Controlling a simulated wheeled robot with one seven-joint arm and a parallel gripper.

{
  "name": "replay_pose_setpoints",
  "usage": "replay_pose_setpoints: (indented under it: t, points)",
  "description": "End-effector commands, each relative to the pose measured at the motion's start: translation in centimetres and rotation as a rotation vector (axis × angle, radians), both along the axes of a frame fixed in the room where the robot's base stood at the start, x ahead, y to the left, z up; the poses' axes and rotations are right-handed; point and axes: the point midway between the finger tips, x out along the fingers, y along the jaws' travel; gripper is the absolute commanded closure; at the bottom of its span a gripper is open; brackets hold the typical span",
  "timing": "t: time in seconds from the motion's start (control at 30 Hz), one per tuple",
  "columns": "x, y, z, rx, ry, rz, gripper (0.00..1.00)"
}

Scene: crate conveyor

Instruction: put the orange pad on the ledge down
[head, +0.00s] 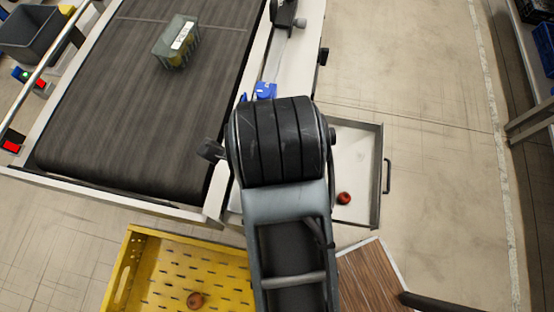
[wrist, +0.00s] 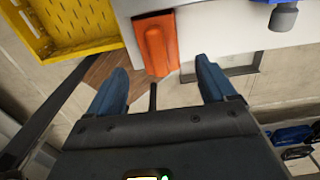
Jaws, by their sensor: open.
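The orange pad (wrist: 157,45) shows in the wrist view, on the white ledge (wrist: 215,28), with its lower end at or slightly past the ledge's edge. My gripper (wrist: 161,68) is open, its two blue fingers apart on either side of the pad's lower end. Nothing is held, and I cannot tell whether a finger touches the pad. In the head view my arm hides the pad and my gripper.
The conveyor belt (head: 130,110) carries a grey-green crate (head: 177,45). A white open drawer (head: 355,160) holds a red ball (head: 344,198). A yellow crate (head: 150,262) with a reddish ball (head: 195,300) and a wooden surface (head: 368,270) are near.

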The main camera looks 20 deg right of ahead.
Motion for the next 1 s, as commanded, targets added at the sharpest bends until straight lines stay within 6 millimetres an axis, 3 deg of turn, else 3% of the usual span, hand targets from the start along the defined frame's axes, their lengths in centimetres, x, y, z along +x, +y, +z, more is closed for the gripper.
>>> replay_pose_setpoints:
  t: [0.07, 0.5, 1.0]
  points:
    - [0.1, -0.1, 1.9, 0.002, -0.004, -0.005, 0.16]
    - [0.0, 0.1, 6.9, 0.003, 0.001, -0.002, 0.16]
    - [0.0, 0.0, 7.5, 0.001, 0.001, 0.0, 0.16]
